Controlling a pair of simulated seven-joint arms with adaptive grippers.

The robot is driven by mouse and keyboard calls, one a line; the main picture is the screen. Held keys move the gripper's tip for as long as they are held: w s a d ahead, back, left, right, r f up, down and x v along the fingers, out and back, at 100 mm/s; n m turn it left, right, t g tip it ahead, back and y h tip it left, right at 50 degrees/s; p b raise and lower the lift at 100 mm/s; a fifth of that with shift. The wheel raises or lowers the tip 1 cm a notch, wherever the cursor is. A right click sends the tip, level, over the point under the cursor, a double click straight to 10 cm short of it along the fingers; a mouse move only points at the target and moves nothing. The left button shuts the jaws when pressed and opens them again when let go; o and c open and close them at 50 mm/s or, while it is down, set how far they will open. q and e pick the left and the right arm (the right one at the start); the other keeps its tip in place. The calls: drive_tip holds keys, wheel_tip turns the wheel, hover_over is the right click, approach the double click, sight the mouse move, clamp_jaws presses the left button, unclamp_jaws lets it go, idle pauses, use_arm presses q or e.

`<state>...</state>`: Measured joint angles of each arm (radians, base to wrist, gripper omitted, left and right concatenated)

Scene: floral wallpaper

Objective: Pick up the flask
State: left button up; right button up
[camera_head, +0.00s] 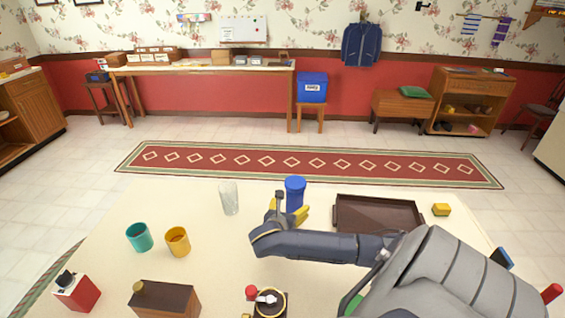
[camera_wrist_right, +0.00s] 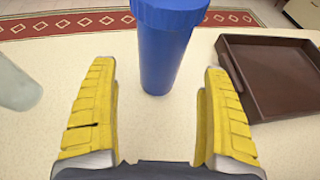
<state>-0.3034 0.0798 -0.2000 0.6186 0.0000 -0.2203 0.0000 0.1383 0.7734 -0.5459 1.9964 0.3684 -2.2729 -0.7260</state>
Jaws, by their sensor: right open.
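The flask is most likely the blue cylinder with a lid (camera_head: 295,193), standing upright on the cream table, partly hidden at its base by my right gripper in the head view. My right gripper (camera_head: 287,213) has yellow fingers and is open and empty. In the right wrist view the blue flask (camera_wrist_right: 165,50) stands just beyond and between the open fingertips (camera_wrist_right: 160,85), with clear gaps on both sides. My left gripper is not in view.
A clear glass (camera_head: 229,198) stands left of the flask, and a brown tray (camera_head: 337,222) lies to its right. Teal (camera_head: 139,237) and yellow (camera_head: 177,241) cups stand front left. A brown box (camera_head: 165,300) is nearer.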

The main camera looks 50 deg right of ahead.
drive_tip(key=shift+x, duration=3.65)
drive_tip(key=shift+r, duration=0.1)
drive_tip(key=c, duration=1.5)
drive_tip(key=shift+c, duration=0.7)
drive_tip(key=shift+r, duration=0.15)
